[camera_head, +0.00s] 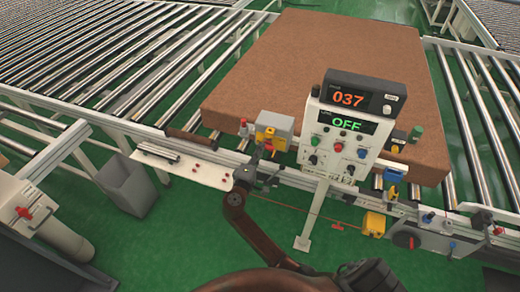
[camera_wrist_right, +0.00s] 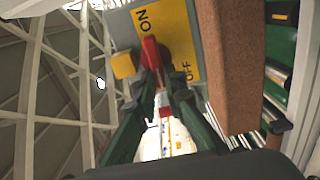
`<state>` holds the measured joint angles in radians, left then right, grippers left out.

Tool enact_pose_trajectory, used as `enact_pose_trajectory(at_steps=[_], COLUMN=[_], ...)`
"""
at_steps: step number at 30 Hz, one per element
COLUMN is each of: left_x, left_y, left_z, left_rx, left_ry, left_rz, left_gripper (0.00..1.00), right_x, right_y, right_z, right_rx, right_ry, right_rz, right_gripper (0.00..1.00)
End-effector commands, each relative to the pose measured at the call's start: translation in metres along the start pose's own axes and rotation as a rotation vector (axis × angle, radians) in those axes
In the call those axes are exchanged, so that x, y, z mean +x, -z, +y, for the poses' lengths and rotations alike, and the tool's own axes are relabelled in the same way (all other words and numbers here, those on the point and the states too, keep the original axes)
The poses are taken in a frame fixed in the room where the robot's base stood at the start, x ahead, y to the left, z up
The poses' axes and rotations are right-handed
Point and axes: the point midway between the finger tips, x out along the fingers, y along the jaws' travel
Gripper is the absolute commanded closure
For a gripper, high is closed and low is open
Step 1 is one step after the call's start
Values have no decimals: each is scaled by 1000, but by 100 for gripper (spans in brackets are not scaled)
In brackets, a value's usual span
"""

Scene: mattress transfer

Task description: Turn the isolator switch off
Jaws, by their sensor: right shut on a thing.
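The isolator switch is a grey box (camera_head: 282,121) with a yellow plate on the rail in front of the mattress. In the right wrist view its yellow plate (camera_wrist_right: 178,30) carries the words ON and OFF, with a red handle (camera_wrist_right: 150,50) across it. My right gripper (camera_head: 266,146) is at the front of the box, and its fingers are shut on the red handle in the wrist view (camera_wrist_right: 159,84). The fingers partly hide the handle, so I cannot tell its exact setting. My left gripper is not in view.
A control panel (camera_head: 318,137) stands right of the switch; its displays (camera_head: 347,98) read 037 and OFF. The brown mattress (camera_head: 290,60) lies behind on rollers. A white shelf (camera_head: 205,175) and grey bin (camera_head: 128,186) are at left. A yellow box (camera_head: 374,223) sits low at right.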

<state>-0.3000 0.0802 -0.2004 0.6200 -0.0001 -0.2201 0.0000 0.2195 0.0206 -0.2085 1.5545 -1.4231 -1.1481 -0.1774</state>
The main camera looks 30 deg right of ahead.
Motion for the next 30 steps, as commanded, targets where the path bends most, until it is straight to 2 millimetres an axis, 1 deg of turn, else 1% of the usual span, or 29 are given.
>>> enact_pose_trajectory(at_steps=[6, 17, 18, 24, 25, 30], left_x=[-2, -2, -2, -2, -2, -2], left_y=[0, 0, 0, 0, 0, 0], left_z=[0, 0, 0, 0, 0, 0], left_rx=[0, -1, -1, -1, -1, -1], left_ry=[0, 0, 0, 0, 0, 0], left_rz=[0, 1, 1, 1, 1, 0], left_gripper=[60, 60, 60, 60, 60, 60], right_x=[0, 0, 0, 0, 0, 0], right_y=[0, 0, 0, 0, 0, 0], right_z=[-1, -2, -2, -2, -1, -1], right_rx=[-30, -33, -33, -31, -31, -30], right_ry=[1, 1, 1, 1, 1, 0], right_rz=[1, 1, 1, 0, 0, 0], right_gripper=[100, 100, 88, 74, 72, 72])
